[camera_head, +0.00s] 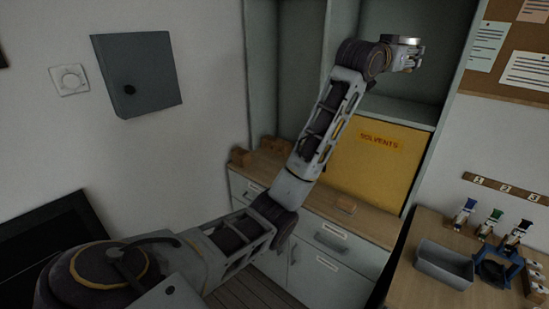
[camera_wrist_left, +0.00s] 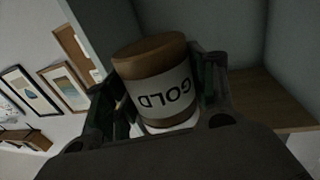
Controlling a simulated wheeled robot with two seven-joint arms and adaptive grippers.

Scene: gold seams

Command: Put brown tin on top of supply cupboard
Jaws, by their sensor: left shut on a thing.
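The brown tin (camera_wrist_left: 152,62) has a pale label reading GOLD, upside down in the left wrist view. My left gripper (camera_wrist_left: 160,95) is shut on it, with a finger on each side. In the head view my left gripper (camera_head: 414,57) is raised in front of the tall grey-green cupboard (camera_head: 290,75), above the yellow cabinet marked SOLVENTS (camera_head: 370,165). The tin cannot be made out there. No label names the supply cupboard, and the tall cupboard's top is out of frame. My right gripper is not in view.
A wooden counter (camera_head: 374,222) over drawers runs below, with small brown blocks (camera_head: 240,156) on it. At right, a desk holds a grey tray (camera_head: 444,264) and several small bottles (camera_head: 490,222). A grey wall box (camera_head: 137,74) hangs at left. A shelf (camera_head: 400,110) lies below the gripper.

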